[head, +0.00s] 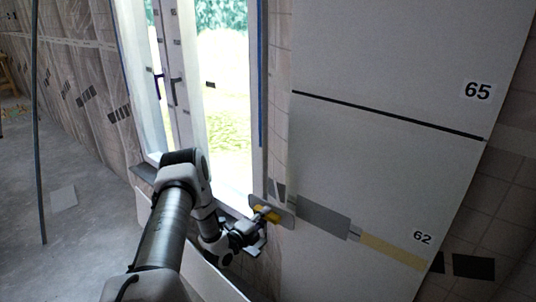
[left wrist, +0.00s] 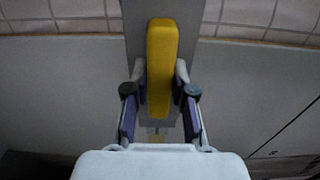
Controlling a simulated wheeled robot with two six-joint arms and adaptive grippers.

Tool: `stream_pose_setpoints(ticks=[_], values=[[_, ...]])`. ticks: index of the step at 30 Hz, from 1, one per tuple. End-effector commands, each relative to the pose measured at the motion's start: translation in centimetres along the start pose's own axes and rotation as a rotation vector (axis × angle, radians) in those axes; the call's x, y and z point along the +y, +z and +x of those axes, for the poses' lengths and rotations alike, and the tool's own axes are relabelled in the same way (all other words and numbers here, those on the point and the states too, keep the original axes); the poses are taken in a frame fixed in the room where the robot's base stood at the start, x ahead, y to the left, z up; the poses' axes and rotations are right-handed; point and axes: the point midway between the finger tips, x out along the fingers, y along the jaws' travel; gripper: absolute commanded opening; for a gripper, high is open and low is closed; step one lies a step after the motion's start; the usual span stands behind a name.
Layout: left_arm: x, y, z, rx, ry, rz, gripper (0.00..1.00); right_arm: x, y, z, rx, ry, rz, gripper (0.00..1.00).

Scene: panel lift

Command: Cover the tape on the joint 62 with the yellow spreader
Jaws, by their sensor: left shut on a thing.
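The joint 62 runs across the lower white panel beside its number label (head: 422,238). A grey band (head: 325,217) covers its left stretch. Pale yellow tape (head: 392,249) shows bare on its right stretch. My left gripper (head: 262,216) is shut on the yellow spreader (head: 268,213), whose grey plate is at the panel's left edge, by the left end of the grey band. I cannot tell whether the plate touches the panel. In the left wrist view the yellow handle (left wrist: 160,60) stands between the fingers (left wrist: 160,98). My right gripper is out of view.
A window (head: 222,110) stands left of the panels, with a sill below it. The upper panel bears the label 65 (head: 477,91) above a dark horizontal seam (head: 385,114). Dark patches (head: 473,266) lie on the wall at the lower right. The floor at left is mostly clear.

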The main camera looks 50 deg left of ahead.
Motion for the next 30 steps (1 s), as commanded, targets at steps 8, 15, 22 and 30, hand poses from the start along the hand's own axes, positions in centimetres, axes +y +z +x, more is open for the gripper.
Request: stream_pose_setpoints(ticks=[8,15,22,30], values=[[0.3,-0.1,2.8,0.002,-0.004,-0.002,0.0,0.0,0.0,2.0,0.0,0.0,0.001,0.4],[0.4,-0.1,5.8,0.003,-0.004,-0.001,0.0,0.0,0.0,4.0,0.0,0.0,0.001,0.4],[-0.1,-0.1,6.1,0.002,-0.001,-0.002,0.0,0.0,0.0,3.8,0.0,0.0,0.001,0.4],[0.0,0.0,6.1,0.002,-0.001,-0.003,0.0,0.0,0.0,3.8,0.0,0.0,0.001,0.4]])
